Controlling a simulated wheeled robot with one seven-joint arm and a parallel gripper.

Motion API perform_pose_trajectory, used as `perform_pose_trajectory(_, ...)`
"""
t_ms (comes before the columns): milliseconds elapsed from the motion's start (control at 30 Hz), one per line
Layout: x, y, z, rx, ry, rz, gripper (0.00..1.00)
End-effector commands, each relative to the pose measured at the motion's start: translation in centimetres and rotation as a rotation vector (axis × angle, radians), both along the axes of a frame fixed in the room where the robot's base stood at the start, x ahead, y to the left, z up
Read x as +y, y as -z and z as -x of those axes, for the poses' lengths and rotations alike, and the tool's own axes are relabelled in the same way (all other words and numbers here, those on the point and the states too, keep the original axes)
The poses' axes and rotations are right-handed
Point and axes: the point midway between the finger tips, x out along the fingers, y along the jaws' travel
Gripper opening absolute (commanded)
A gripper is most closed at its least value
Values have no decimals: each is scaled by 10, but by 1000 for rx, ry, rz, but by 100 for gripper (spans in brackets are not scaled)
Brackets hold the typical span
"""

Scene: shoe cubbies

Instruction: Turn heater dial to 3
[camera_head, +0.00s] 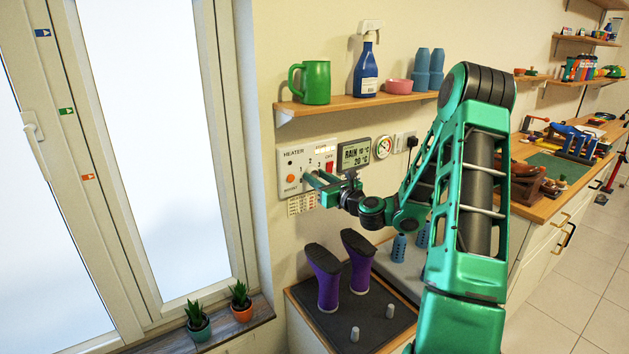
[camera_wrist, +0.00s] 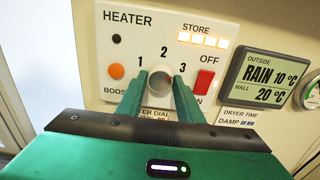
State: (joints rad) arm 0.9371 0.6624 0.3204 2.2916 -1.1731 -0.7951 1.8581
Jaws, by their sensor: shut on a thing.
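The white heater panel (camera_head: 291,176) is on the wall below the shelf; it also shows in the wrist view (camera_wrist: 125,50). My gripper (camera_wrist: 158,88) is shut on the dial, with one green finger on each side. In the head view, my gripper (camera_head: 315,180) reaches the panel from the right. The dial's pointer mark cannot be made out, so its setting is unclear. My fingers and palm hide the panel's lower part.
The panel also has a red switch (camera_wrist: 204,82), an orange button (camera_wrist: 116,71) and a lit STORE strip (camera_wrist: 203,40). A display (camera_wrist: 262,80) is to the right. Above is a shelf (camera_head: 345,103) with a green mug (camera_head: 316,83) and spray bottle (camera_head: 366,70). Purple boots (camera_head: 327,285) stand below.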

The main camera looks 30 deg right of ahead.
Motion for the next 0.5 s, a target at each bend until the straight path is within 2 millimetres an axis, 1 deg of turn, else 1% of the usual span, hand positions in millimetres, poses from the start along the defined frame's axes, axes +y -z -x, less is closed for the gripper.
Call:
perform_pose_trajectory(67,-1,3,1,7,2,1,11)
perform_pose_trajectory(100,-1,3,1,6,2,1,40)
perform_pose_trajectory(133,-1,3,1,6,2,1,47)
perform_pose_trajectory(167,-1,3,1,5,2,1,52)
perform_pose_trajectory(500,-1,1,3,3,1,1,52)
